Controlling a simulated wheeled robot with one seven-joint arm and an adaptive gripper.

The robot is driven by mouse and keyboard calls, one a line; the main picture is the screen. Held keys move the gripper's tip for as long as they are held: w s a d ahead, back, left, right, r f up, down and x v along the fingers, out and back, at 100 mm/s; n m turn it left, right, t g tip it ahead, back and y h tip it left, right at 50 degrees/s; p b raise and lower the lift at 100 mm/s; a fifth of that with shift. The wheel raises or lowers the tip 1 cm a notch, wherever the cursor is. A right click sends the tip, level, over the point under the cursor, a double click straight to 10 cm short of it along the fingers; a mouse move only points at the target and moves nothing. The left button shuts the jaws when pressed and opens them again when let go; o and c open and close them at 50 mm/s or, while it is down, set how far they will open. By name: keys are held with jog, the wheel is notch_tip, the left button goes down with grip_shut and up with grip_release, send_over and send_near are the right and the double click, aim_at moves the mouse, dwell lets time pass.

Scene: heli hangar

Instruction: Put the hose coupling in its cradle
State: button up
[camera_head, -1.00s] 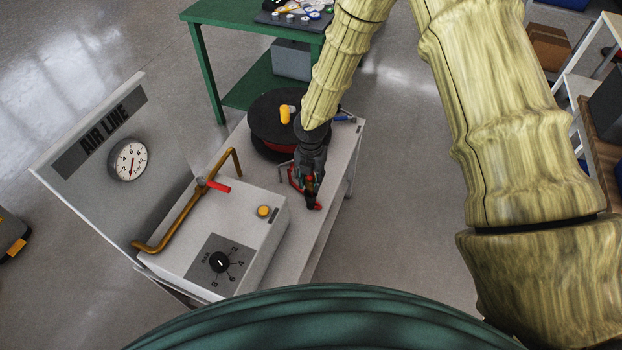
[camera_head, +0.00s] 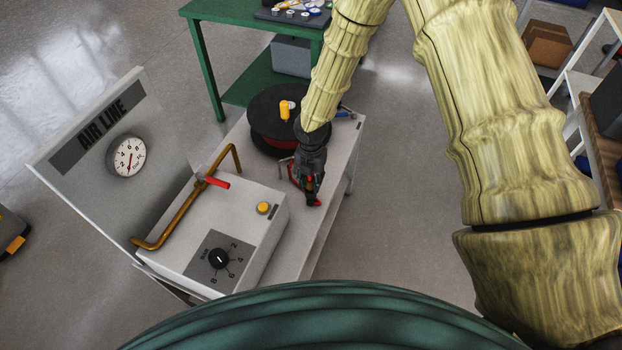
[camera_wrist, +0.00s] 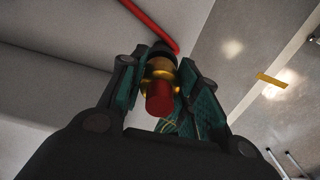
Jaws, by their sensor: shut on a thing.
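My gripper (camera_head: 309,186) is over the right part of the white bench in the head view, pointing down. In the wrist view, my gripper (camera_wrist: 162,88) is shut on the hose coupling (camera_wrist: 160,97), a brass piece with a red end, held between the two fingers. A red hose (camera_wrist: 150,24) shows beyond the coupling and a dark collar. In the head view a bit of red shows below the fingers, and the coupling is mostly hidden by the gripper. I cannot make out the cradle clearly in either view.
The bench carries a hose reel (camera_head: 264,112) behind my gripper and a white control box (camera_head: 190,255) with a brass pipe (camera_head: 190,213), red lever (camera_head: 217,183) and yellow button (camera_head: 263,208) to the left. A green table (camera_head: 222,13) stands behind. Open floor lies right of the bench.

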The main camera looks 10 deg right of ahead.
jog(key=shift+f, duration=0.7)
jog(key=o, duration=1.7)
jog(key=shift+c, duration=0.2)
jog(key=shift+r, duration=0.15)
jog(key=shift+r+p, duration=4.1)
jog(key=shift+r, duration=1.3)
